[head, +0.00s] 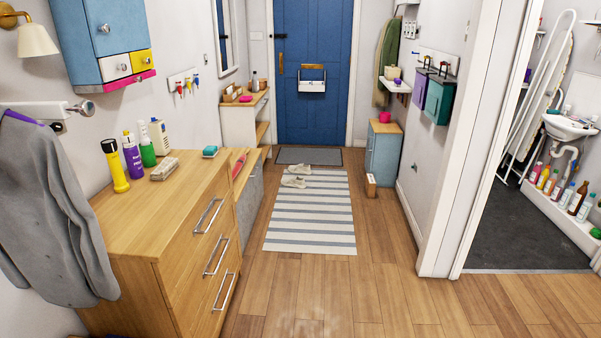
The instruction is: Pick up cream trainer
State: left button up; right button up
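A pair of cream trainers lies on the far end of the striped rug (310,220) in the hallway. One cream trainer (299,169) is farther back, and the other cream trainer (293,182) is just in front of it. They lie close together, and I cannot tell whether they touch. Neither of my grippers is in view.
A wooden chest of drawers (175,240) stands at the left, with bottles and a yellow torch (115,166) on top. A small cardboard box (370,185) stands on the floor right of the rug. A grey doormat (308,156) lies before the blue door (312,110). The wooden floor ahead is clear.

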aim_at(300, 168)
jog(key=i+z, duration=0.15)
jog(key=i, duration=5.3)
